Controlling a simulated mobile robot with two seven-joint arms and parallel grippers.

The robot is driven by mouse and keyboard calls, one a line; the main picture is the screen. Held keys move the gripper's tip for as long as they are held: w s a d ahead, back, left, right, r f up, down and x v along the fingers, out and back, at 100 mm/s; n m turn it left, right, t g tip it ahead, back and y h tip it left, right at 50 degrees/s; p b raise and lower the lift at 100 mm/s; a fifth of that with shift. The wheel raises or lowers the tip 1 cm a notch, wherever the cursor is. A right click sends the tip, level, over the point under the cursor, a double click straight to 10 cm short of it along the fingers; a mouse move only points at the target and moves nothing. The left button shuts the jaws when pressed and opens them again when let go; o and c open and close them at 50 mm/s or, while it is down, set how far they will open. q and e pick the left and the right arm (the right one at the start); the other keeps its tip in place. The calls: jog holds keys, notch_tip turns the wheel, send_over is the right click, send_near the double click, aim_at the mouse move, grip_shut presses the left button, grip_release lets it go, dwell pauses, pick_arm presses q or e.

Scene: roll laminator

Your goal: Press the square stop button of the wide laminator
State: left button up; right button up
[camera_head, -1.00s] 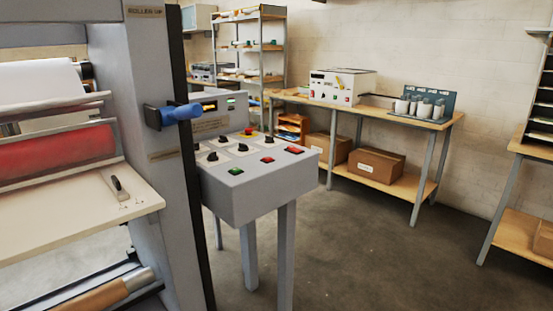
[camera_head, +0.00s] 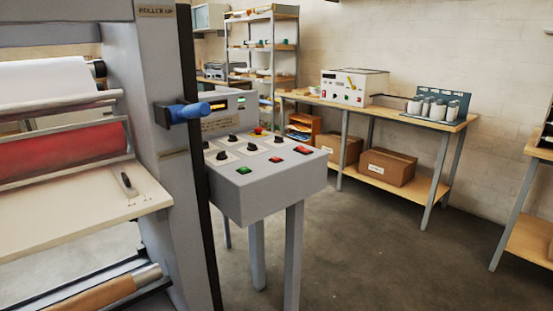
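The wide laminator (camera_head: 155,60) fills the left side, with a white film roll, a red roller and a pale feed table. Its grey control console (camera_head: 265,198) stands on legs to the right of its side frame. On the console's sloping top are a green square button (camera_head: 244,170), a red square button (camera_head: 276,160) and another red square button (camera_head: 304,150) near the right edge. Several black knobs and a red round button on yellow (camera_head: 258,131) sit behind them. I cannot read which button is the stop. Neither gripper is in view.
A blue-handled lever (camera_head: 188,112) sticks out from the laminator's side frame, left of the console. A bench (camera_head: 440,122) with a small white machine (camera_head: 354,87) stands at the back wall, boxes below. Another bench (camera_head: 530,240) is at right. The floor (camera_head: 390,260) between is clear.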

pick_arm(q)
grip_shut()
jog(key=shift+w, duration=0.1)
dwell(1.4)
